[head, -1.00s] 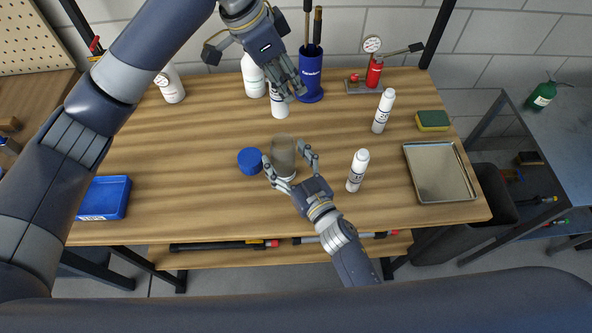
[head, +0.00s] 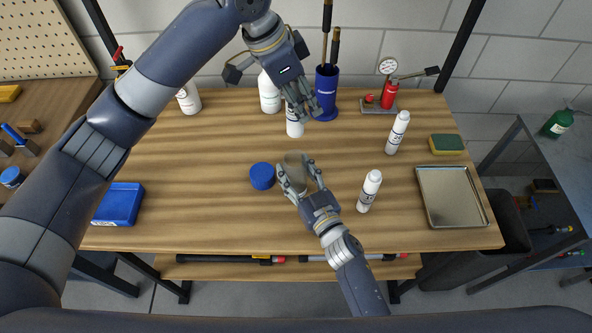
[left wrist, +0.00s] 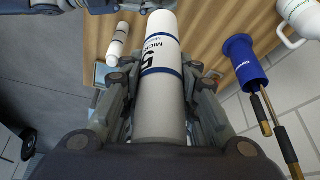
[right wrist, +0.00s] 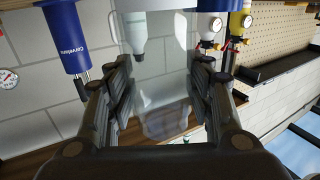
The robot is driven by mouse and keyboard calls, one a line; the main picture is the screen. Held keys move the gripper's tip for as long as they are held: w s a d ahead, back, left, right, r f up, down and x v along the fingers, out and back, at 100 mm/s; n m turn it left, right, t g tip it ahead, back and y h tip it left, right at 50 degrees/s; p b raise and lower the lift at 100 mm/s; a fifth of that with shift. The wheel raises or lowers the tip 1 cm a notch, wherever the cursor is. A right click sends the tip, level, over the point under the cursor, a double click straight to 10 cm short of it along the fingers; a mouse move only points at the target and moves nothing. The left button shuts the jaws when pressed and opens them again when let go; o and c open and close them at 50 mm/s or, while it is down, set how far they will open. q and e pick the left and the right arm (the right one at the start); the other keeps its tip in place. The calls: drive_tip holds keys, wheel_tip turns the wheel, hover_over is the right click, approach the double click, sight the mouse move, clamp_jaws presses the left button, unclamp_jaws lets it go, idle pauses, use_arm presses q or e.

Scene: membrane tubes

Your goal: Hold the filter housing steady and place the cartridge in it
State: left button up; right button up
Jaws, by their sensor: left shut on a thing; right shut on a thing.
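A white cartridge (head: 294,126) with dark bands shows under my left gripper (head: 303,106) near the back of the bench. In the left wrist view, the cartridge (left wrist: 160,95) lies between the fingers, with a blue band and a large "5" on it; the left gripper is shut on it. The clear, greyish filter housing (head: 295,162) stands upright at the middle of the bench. My right gripper (head: 298,182) is shut around it from the front. In the right wrist view, the see-through housing (right wrist: 165,75) fills the space between the fingers. The cartridge is behind the housing, apart from it.
A blue cap (head: 262,176) lies just left of the housing. A blue tool holder (head: 327,95) and a gauge stand (head: 388,97) are behind. A metal tray (head: 452,197) and sponge (head: 446,144) lie right.

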use_arm(q)
wheel_tip(320, 180, down, 12)
drive_tip(key=shift+f, duration=0.25)
idle(1.1)
drive_tip(key=o, duration=1.1)
drive_tip(key=shift+o, duration=0.2)
drive_tip(key=v, duration=1.2)
drive_tip(key=shift+s, duration=0.1)
use_arm(e)
drive_tip(key=o, duration=1.3)
